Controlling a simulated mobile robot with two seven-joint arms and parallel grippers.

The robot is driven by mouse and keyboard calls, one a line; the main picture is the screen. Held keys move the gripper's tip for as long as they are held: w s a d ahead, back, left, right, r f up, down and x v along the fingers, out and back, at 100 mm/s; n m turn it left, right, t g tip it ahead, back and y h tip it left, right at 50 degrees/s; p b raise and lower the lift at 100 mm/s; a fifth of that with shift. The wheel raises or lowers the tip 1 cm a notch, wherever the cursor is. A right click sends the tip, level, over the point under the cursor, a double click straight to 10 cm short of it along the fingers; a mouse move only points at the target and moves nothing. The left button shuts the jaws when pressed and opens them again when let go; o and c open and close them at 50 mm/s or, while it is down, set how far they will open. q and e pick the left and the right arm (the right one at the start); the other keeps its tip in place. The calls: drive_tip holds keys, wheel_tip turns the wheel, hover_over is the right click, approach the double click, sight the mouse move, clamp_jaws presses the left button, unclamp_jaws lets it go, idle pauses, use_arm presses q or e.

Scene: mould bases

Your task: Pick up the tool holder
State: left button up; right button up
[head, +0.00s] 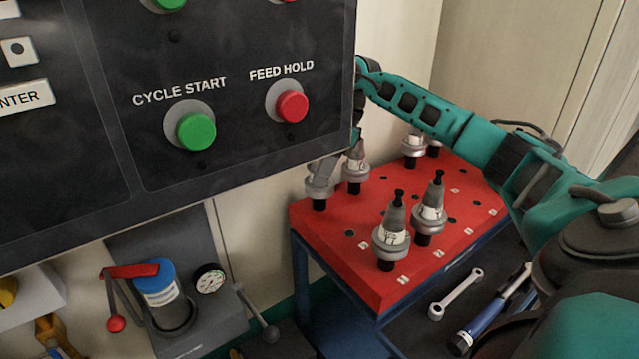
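Several tool holders, each with a metal cone and a flange, stand upright in a red rack top (378,272). Two are at the front, a left one (391,240) and a right one (430,212). Another two stand at the rack's left back, a nearer one (319,188) and one beside it (356,172). More stand at the far back (413,150), partly behind my teal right arm. My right gripper (352,137) points down above the left-back holders. The control panel hides much of it, so its opening and any contact are unclear. My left gripper is out of view.
A dark control panel (240,140) with a green button (196,131) and a red button (292,106) overhangs the rack's left side. A wrench (456,293) and a blue-handled tool (490,318) lie right of the rack. A gauge (209,281) is at lower left. The rack's middle has empty holes.

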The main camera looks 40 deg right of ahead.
clamp_jaws()
drive_tip(key=shift+r, duration=0.15)
idle(0.4)
drive_tip(key=shift+w+r, duration=0.1)
drive_tip(key=shift+r, duration=0.35)
use_arm(q)
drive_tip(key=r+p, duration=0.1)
drive_tip(key=p, duration=0.1)
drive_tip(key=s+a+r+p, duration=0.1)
drive_tip(key=p, duration=0.2)
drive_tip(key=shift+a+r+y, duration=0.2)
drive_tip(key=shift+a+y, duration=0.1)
use_arm(e)
wheel_tip(320, 180, up, 19)
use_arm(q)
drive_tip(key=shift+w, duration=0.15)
